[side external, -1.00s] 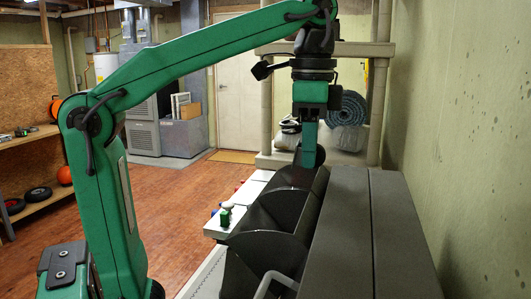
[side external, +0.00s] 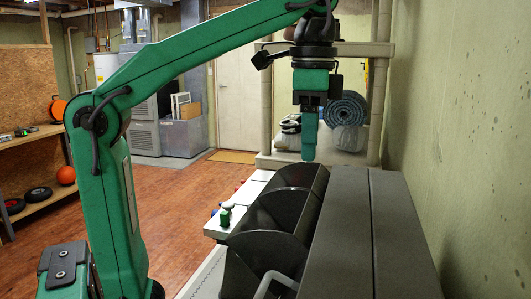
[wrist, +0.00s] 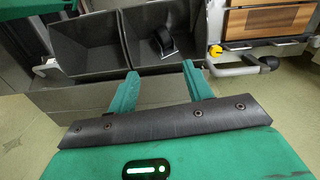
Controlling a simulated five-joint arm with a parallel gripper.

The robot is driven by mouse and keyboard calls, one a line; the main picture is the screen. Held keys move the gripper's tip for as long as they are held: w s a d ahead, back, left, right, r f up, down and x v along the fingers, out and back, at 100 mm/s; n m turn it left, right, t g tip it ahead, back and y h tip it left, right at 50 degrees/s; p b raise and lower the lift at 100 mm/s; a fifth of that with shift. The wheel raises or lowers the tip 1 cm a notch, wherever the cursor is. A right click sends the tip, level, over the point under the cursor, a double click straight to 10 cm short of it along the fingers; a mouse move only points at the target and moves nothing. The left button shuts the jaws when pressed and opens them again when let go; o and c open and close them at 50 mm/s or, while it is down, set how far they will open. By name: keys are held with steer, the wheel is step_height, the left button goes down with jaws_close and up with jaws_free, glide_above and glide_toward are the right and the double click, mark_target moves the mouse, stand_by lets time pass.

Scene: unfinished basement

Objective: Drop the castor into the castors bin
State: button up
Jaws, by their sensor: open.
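The castor (wrist: 166,42), a dark wheel with a lighter metal part, lies tilted inside a dark open bin (wrist: 140,30) in the wrist view. It is hidden in the side view. My gripper (side external: 309,154) is above the far end of the bin row, over the farthest bin (side external: 314,180). In the wrist view my gripper (wrist: 160,68) has its two green fingers apart and nothing between them. The castor is clear of the fingers. No bin label is readable.
Another empty bin (wrist: 85,45) adjoins on the left in the wrist view. A long grey surface (side external: 355,235) runs along the right of the bins. A white ledge (side external: 222,229) with small green, red and blue things lies on their left. A shelf post stands behind.

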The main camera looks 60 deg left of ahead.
steer(key=shift+r, duration=2.1)
steer(key=w+a+f, duration=0.1)
steer(key=a+f, duration=0.9)
steer(key=a, duration=0.3)
steer(key=w+a+f, duration=0.2)
steer(key=a+f, duration=0.8)
steer(key=a, duration=0.3)
steer(key=shift+a+f, duration=0.15)
steer(key=shift+a, duration=0.25)
steer(key=shift+w, duration=0.1)
steer(key=shift+m+t+y, duration=0.3)
steer(key=shift+m+t, duration=0.2)
steer(key=shift+t, duration=0.4)
steer(key=s+d, duration=0.1)
steer(key=d, duration=0.2)
steer(key=s+d+f, duration=0.1)
steer(key=d, duration=0.2)
steer(key=s+d, duration=0.1)
steer(key=d, duration=0.2)
steer(key=shift+s+f, duration=0.25)
steer(key=shift+f, duration=0.15)
steer(key=s+d+f+n+t, duration=0.3)
steer(key=s+d+f+n, duration=0.3)
steer(key=d+n, duration=0.3)
steer(key=shift+s+d+t, duration=0.15)
steer(key=shift+d+t, duration=0.25)
steer(key=shift+d, duration=0.1)
